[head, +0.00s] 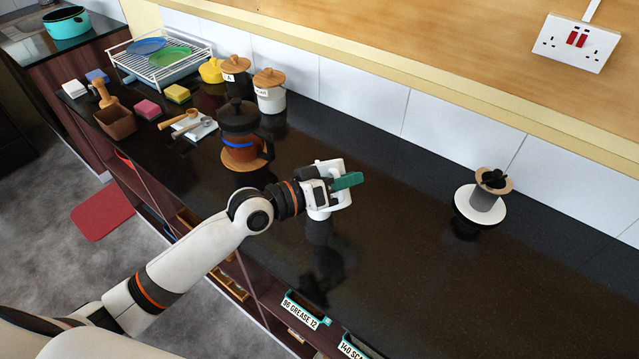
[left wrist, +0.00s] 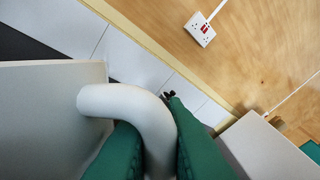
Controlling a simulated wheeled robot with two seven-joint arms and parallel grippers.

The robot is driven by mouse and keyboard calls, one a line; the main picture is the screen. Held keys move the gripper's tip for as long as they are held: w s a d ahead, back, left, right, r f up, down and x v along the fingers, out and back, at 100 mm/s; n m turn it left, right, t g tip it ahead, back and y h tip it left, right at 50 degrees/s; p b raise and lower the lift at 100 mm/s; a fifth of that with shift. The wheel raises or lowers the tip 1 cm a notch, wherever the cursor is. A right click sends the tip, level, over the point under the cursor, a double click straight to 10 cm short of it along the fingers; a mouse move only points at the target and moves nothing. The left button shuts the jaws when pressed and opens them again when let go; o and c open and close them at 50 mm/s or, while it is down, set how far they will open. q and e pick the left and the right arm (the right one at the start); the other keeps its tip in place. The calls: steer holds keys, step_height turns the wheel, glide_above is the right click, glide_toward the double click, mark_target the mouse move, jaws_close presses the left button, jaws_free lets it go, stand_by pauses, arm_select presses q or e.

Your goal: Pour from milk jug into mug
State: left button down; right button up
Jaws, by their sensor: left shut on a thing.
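The white milk jug (head: 322,206) is in my left gripper (head: 346,181), whose green fingers are shut on its handle. In the left wrist view the curved white handle (left wrist: 125,103) passes between the green fingers (left wrist: 148,155), with the pale jug body at left. The jug looks about upright, apparently a little above the counter; its inside is hidden. A grey mug (head: 485,201) stands on a white saucer (head: 465,204) to the right, apart from the jug. My right gripper is out of view.
Lidded canisters (head: 269,97), a dish rack (head: 158,70), sponges and scoops fill the far left. The dark counter (head: 400,215) between jug and mug is clear; a tiled wall (head: 375,98) bounds the back.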

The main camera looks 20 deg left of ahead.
arm_select(q)
steer(key=shift+w+a+r, duration=0.1)
stand_by(0.6)
steer(key=shift+s+d+m, duration=0.4)
steer(key=shift+s+m, duration=0.1)
steer(key=s+d+f+m+b, duration=0.1)
steer(key=f+m+b, duration=0.1)
steer(key=f+b, duration=0.1)
steer(key=s+d+f+m+t+b, duration=0.1)
steer(key=s+f+m+b, duration=0.1)
steer(key=f, duration=0.3)
steer(key=s+d+f+m+b, duration=0.1)
steer(key=f+m+b, duration=0.1)
steer(key=f+b, duration=0.1)
steer(key=shift+s+d+f+t+b, duration=0.25)
steer(key=shift+f+t+b, duration=0.05)
steer(key=shift+f, duration=0.15)
steer(key=shift+s+d+f+m, duration=0.1)
steer(key=shift+s+d+m, duration=0.05)
steer(key=shift+m, duration=0.15)
step_height(320, 180, up, 7)
steer(key=p, duration=0.6)
steer(key=shift+p, duration=0.35)
